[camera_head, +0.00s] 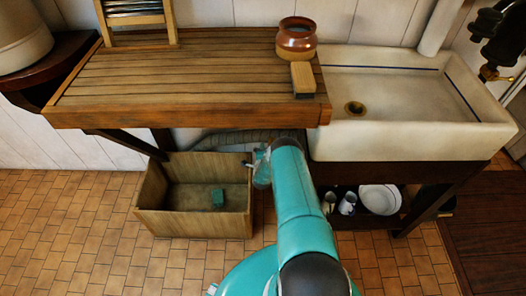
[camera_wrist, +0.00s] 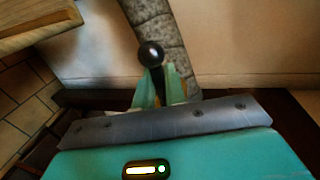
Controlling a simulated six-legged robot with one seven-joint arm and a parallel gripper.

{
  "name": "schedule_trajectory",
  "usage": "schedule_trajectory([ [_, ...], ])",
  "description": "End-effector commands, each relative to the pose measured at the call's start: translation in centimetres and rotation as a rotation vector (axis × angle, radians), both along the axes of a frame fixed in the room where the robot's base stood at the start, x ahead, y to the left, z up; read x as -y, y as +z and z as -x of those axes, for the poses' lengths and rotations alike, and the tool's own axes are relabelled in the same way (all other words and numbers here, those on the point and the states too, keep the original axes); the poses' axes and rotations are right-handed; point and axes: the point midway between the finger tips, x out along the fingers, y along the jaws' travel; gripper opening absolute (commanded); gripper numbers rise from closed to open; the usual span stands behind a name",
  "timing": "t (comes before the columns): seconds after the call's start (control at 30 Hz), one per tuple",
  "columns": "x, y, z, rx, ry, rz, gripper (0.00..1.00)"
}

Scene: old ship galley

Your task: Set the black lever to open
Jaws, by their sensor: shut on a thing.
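The black lever shows in the wrist view as a round black knob (camera_wrist: 151,54) just beyond the fingertips, with its stem running down between the fingers. My gripper (camera_wrist: 163,82) is shut on the lever below the knob. In the head view my gripper (camera_head: 254,165) is low under the counter's front edge, beside the crate's right end. The lever is too small and too hidden by my arm there to tell its angle. What the lever is mounted on is hidden.
A ribbed grey hose (camera_wrist: 166,38) runs behind the lever. The slatted counter (camera_head: 180,115) and white sink (camera_head: 400,139) are above. Crockery (camera_head: 381,199) sits on a low shelf to the right.

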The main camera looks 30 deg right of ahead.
Motion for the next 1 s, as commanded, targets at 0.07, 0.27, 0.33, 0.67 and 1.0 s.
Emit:
schedule_trajectory([
  [0.07,0.11,0.14,-0.08,0.004,0.0,-0.004,0.0],
  [0.27,0.11,0.23,-0.04,0.006,0.001,-0.005,0.0],
  [0.33,0.11,0.27,-0.02,0.006,0.001,-0.005,0.0],
  [0.67,0.05,0.2,0.16,0.005,0.001,-0.003,0.3],
  [1.0,-0.11,0.26,0.16,0.005,0.001,-0.003,0.3],
])
